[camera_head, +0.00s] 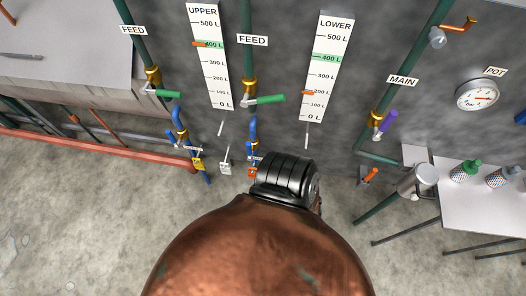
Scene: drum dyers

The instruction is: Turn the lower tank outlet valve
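The scale marked LOWER (328,66) is on the wall, right of the second FEED pipe. Below that pipe's green-handled valve (262,100), a blue pipe (253,126) runs down to small metal fittings and an orange tag (252,172). These fittings are partly hidden by a black ribbed part, so I cannot tell a valve handle's position there. A similar blue pipe (179,117) with a yellow tag (198,163) is left, near the UPPER scale (209,60). No fingertips of either gripper show.
A large copper rounded body (255,250) with the black ribbed part (286,180) fills the bottom centre; I cannot tell whether it is mine. The MAIN pipe has a purple handle (388,124). A white table (485,210) is right. A red pipe (90,146) crosses left.

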